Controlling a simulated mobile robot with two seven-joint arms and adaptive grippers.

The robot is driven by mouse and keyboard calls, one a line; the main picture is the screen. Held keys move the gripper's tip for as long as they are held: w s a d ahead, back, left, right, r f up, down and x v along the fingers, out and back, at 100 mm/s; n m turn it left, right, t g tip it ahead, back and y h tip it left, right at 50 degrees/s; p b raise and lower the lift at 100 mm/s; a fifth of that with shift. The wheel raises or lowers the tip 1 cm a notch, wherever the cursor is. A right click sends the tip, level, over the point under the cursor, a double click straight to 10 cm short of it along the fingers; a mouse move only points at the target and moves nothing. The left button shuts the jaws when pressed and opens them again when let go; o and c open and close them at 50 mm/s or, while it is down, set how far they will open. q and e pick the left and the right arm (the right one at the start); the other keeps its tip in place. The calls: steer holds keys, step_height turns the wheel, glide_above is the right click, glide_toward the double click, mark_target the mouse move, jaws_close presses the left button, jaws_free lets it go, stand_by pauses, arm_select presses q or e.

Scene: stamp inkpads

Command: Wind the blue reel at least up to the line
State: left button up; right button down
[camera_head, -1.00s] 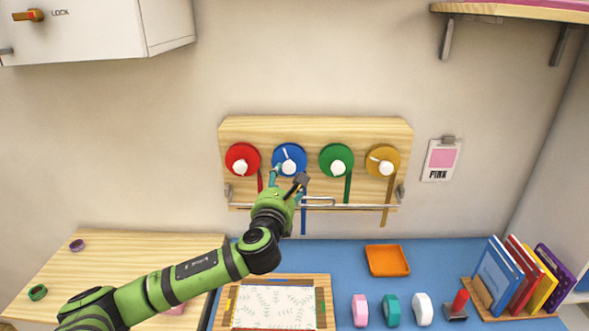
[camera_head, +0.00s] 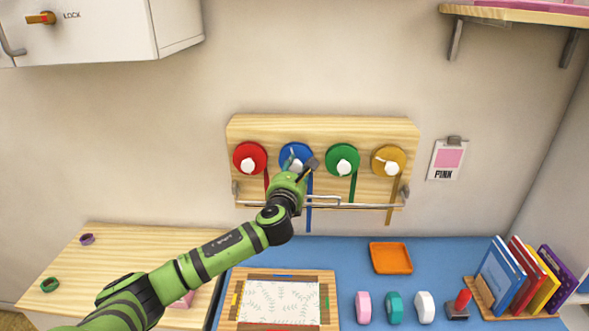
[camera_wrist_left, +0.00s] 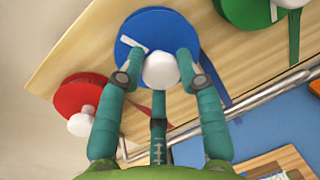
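The blue reel (camera_head: 290,148) is on a wooden board (camera_head: 322,124), second from the left, partly covered by my left gripper (camera_head: 302,160). Its blue ribbon (camera_head: 308,218) hangs down past the metal rail (camera_head: 350,206) along the board's lower edge. In the left wrist view, the blue reel (camera_wrist_left: 160,22) has a white knob (camera_wrist_left: 161,70) at its front and a pale strip on its face. My left gripper (camera_wrist_left: 158,62) is open, with teal fingertips on either side of the knob. I cannot tell whether they touch it. My right gripper is out of view.
Red (camera_head: 249,158), green (camera_head: 342,160) and yellow (camera_head: 388,161) reels flank the blue one. A pink card (camera_head: 448,159) hangs on the right. Below are an orange tray (camera_head: 391,258), stamps and books on a blue desktop (camera_head: 345,262).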

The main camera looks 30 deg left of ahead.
arm_select(q)
steer(key=shift+c, duration=1.3)
